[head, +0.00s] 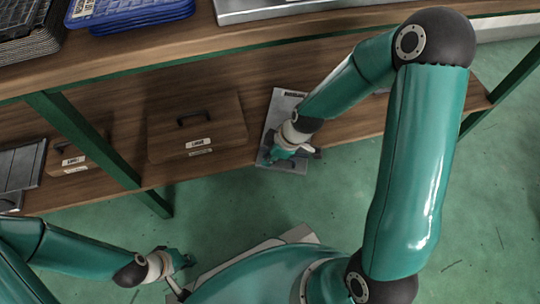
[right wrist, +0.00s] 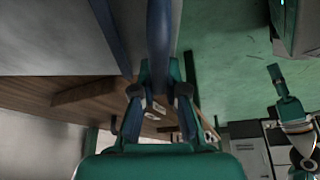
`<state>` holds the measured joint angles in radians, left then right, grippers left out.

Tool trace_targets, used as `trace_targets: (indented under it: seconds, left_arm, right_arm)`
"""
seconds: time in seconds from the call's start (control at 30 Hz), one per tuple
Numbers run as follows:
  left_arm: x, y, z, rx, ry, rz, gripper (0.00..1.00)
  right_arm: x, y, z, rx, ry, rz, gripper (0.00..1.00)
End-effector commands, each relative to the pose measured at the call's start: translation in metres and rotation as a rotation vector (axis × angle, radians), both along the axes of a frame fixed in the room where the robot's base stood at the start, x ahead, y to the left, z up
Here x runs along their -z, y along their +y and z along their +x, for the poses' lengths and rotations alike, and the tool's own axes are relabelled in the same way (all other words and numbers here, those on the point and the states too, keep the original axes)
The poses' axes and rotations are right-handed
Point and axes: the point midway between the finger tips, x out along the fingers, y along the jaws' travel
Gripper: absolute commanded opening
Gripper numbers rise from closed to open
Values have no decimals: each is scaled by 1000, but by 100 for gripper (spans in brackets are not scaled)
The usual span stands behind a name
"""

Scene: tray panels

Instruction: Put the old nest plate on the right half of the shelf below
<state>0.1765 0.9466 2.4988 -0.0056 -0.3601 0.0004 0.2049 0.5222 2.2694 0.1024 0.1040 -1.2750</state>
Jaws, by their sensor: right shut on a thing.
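The nest plate (head: 272,122) is a flat grey plate with a label at its far end. In the head view it is at the lower shelf (head: 345,125), right of the large brown case, its near end around the shelf's front edge. I cannot tell whether it rests on the shelf. My right gripper (head: 287,153) is shut on the plate's near end; the arm hides part of the plate. In the right wrist view a dark blue bar (right wrist: 159,40) passes by the fingers. My left gripper (head: 182,262) is low at the front, away from the shelf; its opening is unclear.
A large brown case (head: 195,130) and a smaller one (head: 75,150) stand on the lower shelf, with a dark tray (head: 20,170) further left. The upper shelf carries blue trays (head: 125,15) and a metal tray (head: 290,8). Green posts (head: 85,140) flank the bay.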

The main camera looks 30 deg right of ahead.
Motion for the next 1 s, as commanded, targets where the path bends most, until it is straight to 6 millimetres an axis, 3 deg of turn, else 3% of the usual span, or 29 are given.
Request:
trace_targets:
  seconds: [0.4,0.43,0.6,1.0]
  left_arm:
    - [9,0,0,0,0,0,0]
    - [7,0,0,0,0,0,0]
    - [7,0,0,0,0,0,0]
    - [7,0,0,0,0,0,0]
  right_arm:
    - [7,0,1,-2,-4,-2,0]
    - [6,0,1,-2,-4,-2,17]
    - [6,0,1,0,-2,-1,41]
    - [0,-2,-1,1,-1,0,41]
